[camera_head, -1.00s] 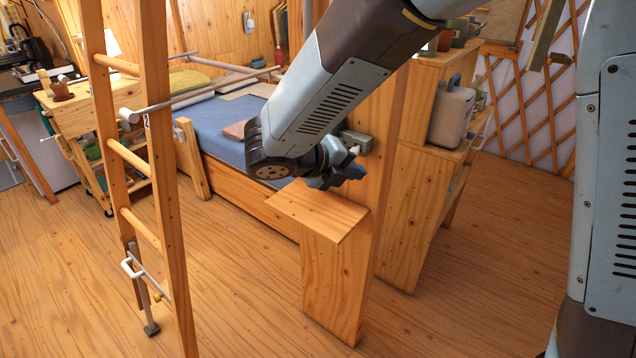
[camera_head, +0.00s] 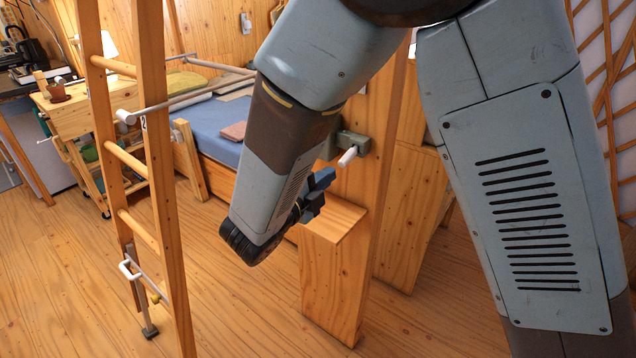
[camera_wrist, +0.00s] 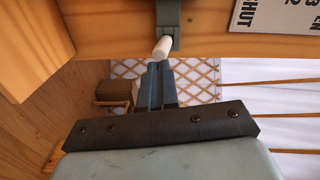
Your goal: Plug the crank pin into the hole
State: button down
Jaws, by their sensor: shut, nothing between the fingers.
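A grey-green bracket (camera_head: 354,141) is fixed on the wooden post. A short white peg (camera_head: 347,157) sticks out of it; I cannot tell for sure whether this is the crank pin. My gripper (camera_head: 326,178) is just below and left of the peg, with its fingers together and nothing held. In the wrist view the peg (camera_wrist: 162,47) hangs from the bracket (camera_wrist: 168,18), just beyond my shut fingertips (camera_wrist: 160,66). The peg and fingers look close but apart. I cannot make out the hole in either view.
A wooden ladder (camera_head: 157,180) stands at left, with a white-handled metal rod (camera_head: 138,285) low on it. A block-like wooden step (camera_head: 330,270) juts out below the post. A bed (camera_head: 215,120) lies behind. A printed sign (camera_wrist: 275,14) is beside the bracket. Floor at front is clear.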

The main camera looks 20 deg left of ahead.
aim_at(341, 165)
jog(key=shift+x, duration=1.45)
jog(key=shift+w+d, duration=0.2)
jog(key=shift+w, duration=0.25)
jog(key=v, duration=1.6)
jog(key=w+d+r+m+g+h, duration=0.15)
jog(key=d+m+g, duration=0.25)
jog(key=d+m, duration=0.45)
jog(key=w+d+r+m+g, duration=0.3)
jog(key=d+m+g, duration=0.1)
jog(key=d+m, duration=0.4)
jog(key=w+d+r+m+g+h, duration=0.1)
jog(key=w+d+r+m+g, duration=0.2)
jog(key=d+m, duration=0.5)
jog(key=s+d+r+m+y, duration=0.3)
jog(key=d+m, duration=0.6)
jog(key=m, duration=0.4)
jog(key=s+d+r+m+y, duration=0.3)
jog(key=s+d+m+y, duration=0.2)
jog(key=d+m, duration=0.4)
jog(key=m+y, duration=0.1)
jog(key=m, duration=0.4)
jog(key=shift+s+r, duration=0.2)
jog(key=shift+s, duration=0.2)
